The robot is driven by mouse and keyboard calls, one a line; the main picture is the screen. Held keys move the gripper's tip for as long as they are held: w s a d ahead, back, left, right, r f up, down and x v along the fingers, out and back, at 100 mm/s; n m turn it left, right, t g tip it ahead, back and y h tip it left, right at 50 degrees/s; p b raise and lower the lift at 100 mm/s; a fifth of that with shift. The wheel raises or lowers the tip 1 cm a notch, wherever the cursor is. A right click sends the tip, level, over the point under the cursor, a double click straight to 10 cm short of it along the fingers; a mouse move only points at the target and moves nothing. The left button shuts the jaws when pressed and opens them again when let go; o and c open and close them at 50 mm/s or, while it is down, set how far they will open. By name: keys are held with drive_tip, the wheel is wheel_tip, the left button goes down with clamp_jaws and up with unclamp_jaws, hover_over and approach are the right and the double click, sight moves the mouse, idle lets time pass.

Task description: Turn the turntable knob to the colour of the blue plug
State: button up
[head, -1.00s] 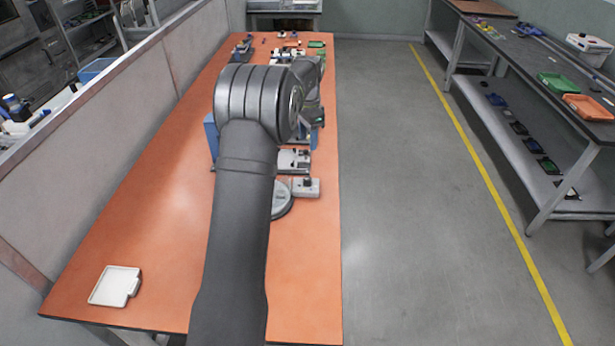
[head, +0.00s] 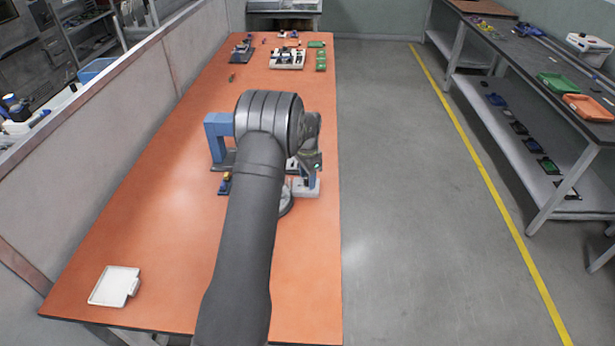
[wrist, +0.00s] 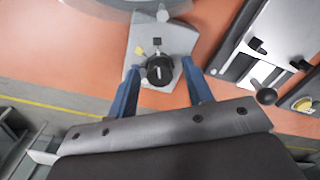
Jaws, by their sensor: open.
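The turntable's grey disc (head: 287,203) shows partly behind my arm, and its edge is at the top of the wrist view (wrist: 120,5). Beside it is a light grey block (head: 308,190), also in the wrist view (wrist: 180,38). A round black knob (wrist: 160,72) with a pale pointer line sits on this block, with a small yellow mark (wrist: 140,51) near it. My gripper (wrist: 160,66) is open, its two blue fingers on either side of the knob. I cannot tell whether they touch it. I cannot clearly single out a blue plug.
A blue arch-shaped fixture (head: 217,135) stands left of my arm, with a small blue and yellow item (head: 225,183) near it. A grey panel with black knobs (wrist: 262,60) lies right in the wrist view. A white tray (head: 115,286) lies front left. Much of the orange table is clear.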

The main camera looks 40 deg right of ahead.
drive_tip(key=c, duration=1)
drive_tip(key=shift+n, duration=0.4)
drive_tip(key=n, duration=0.3)
drive_tip(key=shift+n, duration=0.4)
drive_tip(key=n, duration=1.3)
